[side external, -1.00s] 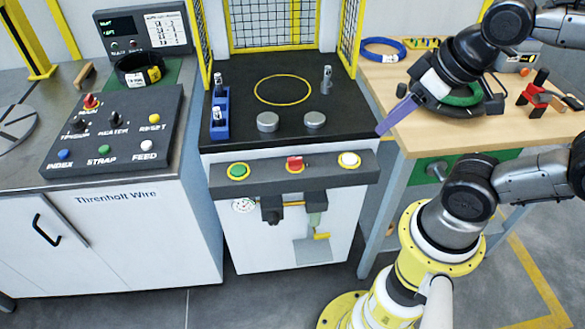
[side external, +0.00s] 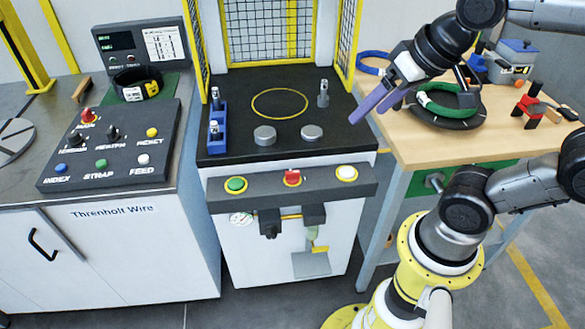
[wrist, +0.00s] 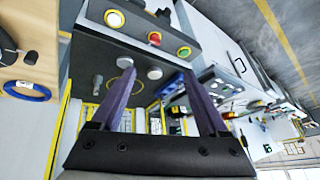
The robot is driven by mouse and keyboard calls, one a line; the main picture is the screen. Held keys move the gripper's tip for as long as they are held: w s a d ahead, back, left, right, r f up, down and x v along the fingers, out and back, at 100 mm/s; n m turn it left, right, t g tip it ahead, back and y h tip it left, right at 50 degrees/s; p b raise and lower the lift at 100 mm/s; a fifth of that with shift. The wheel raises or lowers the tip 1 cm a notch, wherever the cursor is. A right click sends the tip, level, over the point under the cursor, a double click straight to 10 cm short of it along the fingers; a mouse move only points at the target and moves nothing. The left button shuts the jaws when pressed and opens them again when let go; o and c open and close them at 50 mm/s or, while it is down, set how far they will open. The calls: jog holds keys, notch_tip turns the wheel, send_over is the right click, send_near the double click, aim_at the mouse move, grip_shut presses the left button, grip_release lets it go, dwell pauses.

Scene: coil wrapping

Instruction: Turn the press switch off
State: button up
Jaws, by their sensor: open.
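The press front panel (side external: 325,186) carries a green button (side external: 236,184), a red switch (side external: 292,177) in the middle and a white button (side external: 346,173). In the wrist view, the red switch (wrist: 155,38) sits between the white button (wrist: 114,18) and the green button (wrist: 184,51). The red switch's exact setting is too small to tell. My gripper (side external: 367,115) has purple fingers, spread open and empty. It is above and to the right of the panel, near the press table's right edge, touching nothing. Both fingers (wrist: 160,75) show in the wrist view.
The black press table (side external: 240,137) holds two grey knobs and a blue holder (side external: 217,130). A yellow-framed mesh guard (side external: 262,42) stands behind. The wooden bench (side external: 440,148) with a coil (side external: 445,113) is at right. A control console (side external: 110,150) is at left. Space before the panel is clear.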

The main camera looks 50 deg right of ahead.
jog(key=w+m+g, duration=0.1)
jog(key=w+m, duration=0.2)
jog(key=w, duration=0.4)
jog(key=m+g, duration=0.3)
jog(key=g, duration=0.2)
send_over(292, 172)
notch_tip(292, 172, down, 15)
notch_tip(292, 172, down, 13)
jog(key=shift+r, duration=0.15)
grip_shut()
